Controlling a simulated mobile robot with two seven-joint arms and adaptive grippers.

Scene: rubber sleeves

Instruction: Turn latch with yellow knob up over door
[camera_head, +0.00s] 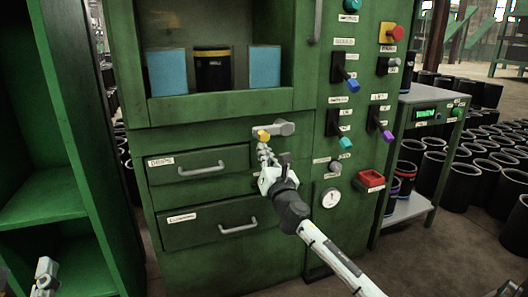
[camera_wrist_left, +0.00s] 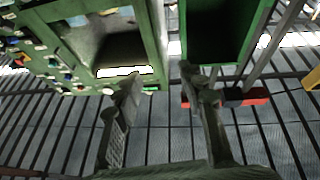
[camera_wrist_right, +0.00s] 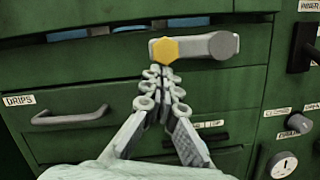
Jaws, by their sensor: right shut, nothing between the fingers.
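The latch (camera_head: 283,128) is a grey bar on the green cabinet front, just below the window opening. It lies nearly level, its yellow knob (camera_head: 263,135) at the left end. My right gripper (camera_head: 264,151) is shut and empty, its fingertips just below the knob. In the right wrist view, the closed fingertips (camera_wrist_right: 163,72) sit under the yellow hexagonal knob (camera_wrist_right: 165,50); whether they touch cannot be told. My left gripper (camera_head: 45,275) is at the lower left of the head view. In the left wrist view its fingers (camera_wrist_left: 160,82) are apart and empty.
Behind the opening stand two blue boxes (camera_head: 167,72) (camera_head: 264,67) and a black sleeve (camera_head: 212,70). Drawers with handles (camera_head: 202,168) are below the latch. A panel of knobs and switches (camera_head: 345,72) is to the right. Open green shelving (camera_head: 32,130) stands left.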

